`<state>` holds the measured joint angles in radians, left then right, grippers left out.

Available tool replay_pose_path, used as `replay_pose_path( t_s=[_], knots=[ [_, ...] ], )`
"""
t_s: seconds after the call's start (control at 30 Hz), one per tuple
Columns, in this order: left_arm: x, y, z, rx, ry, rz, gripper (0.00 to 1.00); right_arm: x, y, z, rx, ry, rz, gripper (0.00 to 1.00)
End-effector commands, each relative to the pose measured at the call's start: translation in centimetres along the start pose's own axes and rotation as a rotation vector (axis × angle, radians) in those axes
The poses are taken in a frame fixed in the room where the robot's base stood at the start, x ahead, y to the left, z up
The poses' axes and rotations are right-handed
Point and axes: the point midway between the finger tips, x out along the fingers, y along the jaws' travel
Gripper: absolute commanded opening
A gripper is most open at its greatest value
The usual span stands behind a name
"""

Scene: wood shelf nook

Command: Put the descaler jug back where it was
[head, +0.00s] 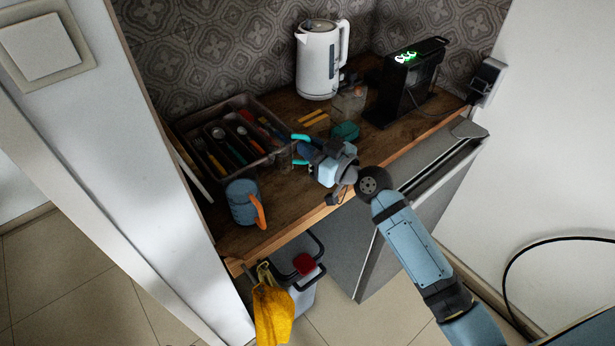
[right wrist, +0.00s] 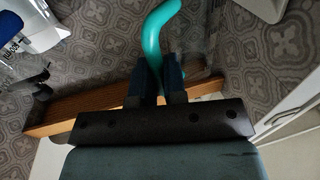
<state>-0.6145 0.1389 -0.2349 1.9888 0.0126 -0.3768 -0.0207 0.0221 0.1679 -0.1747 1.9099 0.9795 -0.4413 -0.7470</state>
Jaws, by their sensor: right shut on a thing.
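My right gripper (head: 304,151) is over the wooden counter, between the cutlery tray and the teal dish. It is shut on a curved teal handle (right wrist: 154,38), which shows between the fingers in the right wrist view. In the head view the teal handle (head: 301,137) sticks out on both sides of the fingers. It seems to belong to a see-through jug, which I take for the descaler jug; its body is hard to make out. I cannot tell whether it touches the counter. My left gripper is not in view.
The cutlery tray (head: 262,174) and a blue mug (head: 241,203) with an orange handle are at left. A white kettle (head: 317,65), a clear container (head: 349,104), a teal dish (head: 345,131) and a black machine (head: 402,90) stand behind. A yellow cloth (head: 271,308) hangs below the front edge.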

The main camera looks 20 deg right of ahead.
Motion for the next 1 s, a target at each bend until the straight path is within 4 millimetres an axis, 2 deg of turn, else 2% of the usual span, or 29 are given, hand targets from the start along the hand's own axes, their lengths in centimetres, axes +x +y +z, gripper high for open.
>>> replay_pose_path(
  t_s=[0.03, 0.1, 0.37, 0.57, 1.0],
  knots=[
    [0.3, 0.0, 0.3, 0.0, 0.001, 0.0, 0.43, -0.1, 0.0, 1.7, 0.002, -0.003, 0.001, 0.0],
    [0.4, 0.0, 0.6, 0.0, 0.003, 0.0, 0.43, 0.0, 0.0, 3.0, 0.002, -0.001, 0.0, 0.0],
    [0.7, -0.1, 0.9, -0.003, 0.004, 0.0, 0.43, -0.1, 0.0, 5.5, 0.0, 0.0, 0.001, 0.0],
    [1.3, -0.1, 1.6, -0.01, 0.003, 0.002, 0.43, -0.1, 0.0, 8.7, 0.002, -0.001, 0.001, 0.0],
    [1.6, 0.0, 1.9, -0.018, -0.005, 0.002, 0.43, -0.1, 0.0, 9.5, -0.001, 0.001, 0.001, 0.0]
  ],
)
